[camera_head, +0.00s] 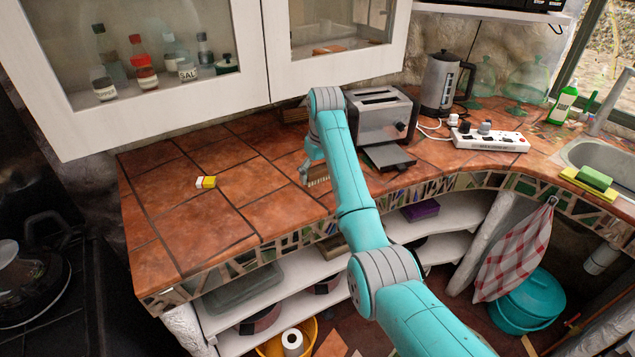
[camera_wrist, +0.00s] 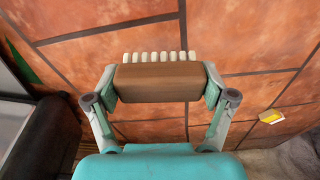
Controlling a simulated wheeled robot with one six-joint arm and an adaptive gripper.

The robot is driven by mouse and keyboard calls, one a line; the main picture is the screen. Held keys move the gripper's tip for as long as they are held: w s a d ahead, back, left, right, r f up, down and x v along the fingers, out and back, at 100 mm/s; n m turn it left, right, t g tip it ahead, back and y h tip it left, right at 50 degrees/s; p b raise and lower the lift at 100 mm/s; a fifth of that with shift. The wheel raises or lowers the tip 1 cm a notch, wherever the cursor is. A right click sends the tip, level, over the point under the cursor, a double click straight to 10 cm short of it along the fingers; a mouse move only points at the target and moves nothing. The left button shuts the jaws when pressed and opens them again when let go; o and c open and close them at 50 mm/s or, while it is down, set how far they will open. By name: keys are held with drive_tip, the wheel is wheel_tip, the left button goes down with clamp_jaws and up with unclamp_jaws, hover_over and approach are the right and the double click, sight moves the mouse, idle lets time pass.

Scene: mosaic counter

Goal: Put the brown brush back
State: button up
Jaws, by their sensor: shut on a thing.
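The brown brush (camera_wrist: 158,83) is a brown block with a row of pale bristle tufts along one side. In the wrist view my gripper (camera_wrist: 160,86) is shut on it, one finger at each end. In the head view my gripper (camera_head: 310,178) is over the tiled counter, left of the toaster, and the brush (camera_head: 319,181) shows only in small part beside my arm. I cannot tell whether the brush touches the counter.
A toaster (camera_head: 379,116) with a dark tray in front stands right of my gripper. A small yellow and white item (camera_head: 206,182) lies on the left of the counter (camera_head: 165,215). A white cabinet (camera_head: 160,110) hangs above. The left counter is mostly clear.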

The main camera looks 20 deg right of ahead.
sight(317, 182)
drive_tip(key=shift+f, duration=1.7)
drive_tip(key=shift+f, duration=0.1)
drive_tip(key=o, duration=1.1)
drive_tip(key=shift+c, duration=0.2)
